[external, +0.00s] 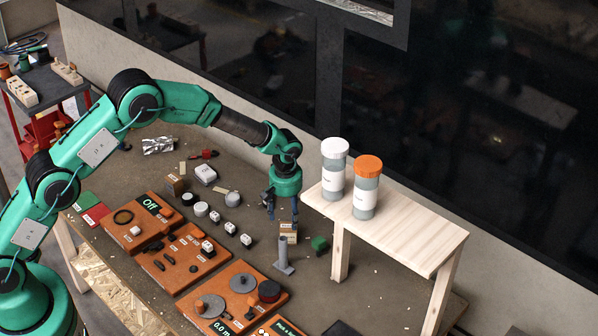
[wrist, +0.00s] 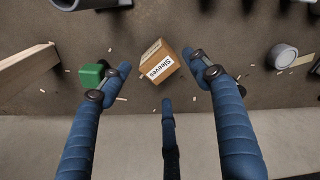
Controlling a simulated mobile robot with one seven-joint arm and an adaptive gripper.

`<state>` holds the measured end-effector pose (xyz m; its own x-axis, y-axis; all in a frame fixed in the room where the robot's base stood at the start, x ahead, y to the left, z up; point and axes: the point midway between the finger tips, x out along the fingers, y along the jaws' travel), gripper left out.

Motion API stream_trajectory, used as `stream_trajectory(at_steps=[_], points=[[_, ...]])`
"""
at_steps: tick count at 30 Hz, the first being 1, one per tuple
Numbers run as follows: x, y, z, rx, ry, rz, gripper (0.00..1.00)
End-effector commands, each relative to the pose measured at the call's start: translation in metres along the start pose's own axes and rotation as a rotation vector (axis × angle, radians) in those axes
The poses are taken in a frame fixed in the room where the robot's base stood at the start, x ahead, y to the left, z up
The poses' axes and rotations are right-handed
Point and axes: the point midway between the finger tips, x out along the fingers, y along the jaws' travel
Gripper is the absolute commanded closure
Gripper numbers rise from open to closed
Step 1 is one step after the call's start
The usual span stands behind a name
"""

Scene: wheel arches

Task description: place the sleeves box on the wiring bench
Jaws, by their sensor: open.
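The sleeves box (wrist: 158,66) is a small brown carton with a white label reading "Sleeves". It stands on the brown worktop, and in the external view (external: 288,233) it is partly hidden below my gripper (external: 282,210). In the wrist view my gripper (wrist: 161,74) has its blue fingers spread, with the box between and beyond their tips. It is open and holds nothing. A pale wooden raised bench (external: 410,233) stands right of the gripper. No label shows which surface is the wiring bench.
A white-capped jar (external: 333,168) and an orange-capped jar (external: 366,190) stand on the raised bench's left end; its right part is clear. A green block (external: 319,243) and a grey post (external: 283,256) are near the box. Orange panels (external: 185,258) lie in front, left. A dark window wall is behind.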

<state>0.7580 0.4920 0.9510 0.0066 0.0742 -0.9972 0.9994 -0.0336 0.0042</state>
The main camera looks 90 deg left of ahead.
Motion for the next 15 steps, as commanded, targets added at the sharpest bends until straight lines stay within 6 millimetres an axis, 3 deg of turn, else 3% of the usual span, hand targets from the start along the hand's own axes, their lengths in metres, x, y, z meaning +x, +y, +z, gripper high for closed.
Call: stream_trajectory(at_steps=[6,15], points=[[-0.032,0.001,0.0,0.0,0.001,0.001,0.38],[-0.046,0.0,0.0,0.0,0.0,0.0,0.38]])
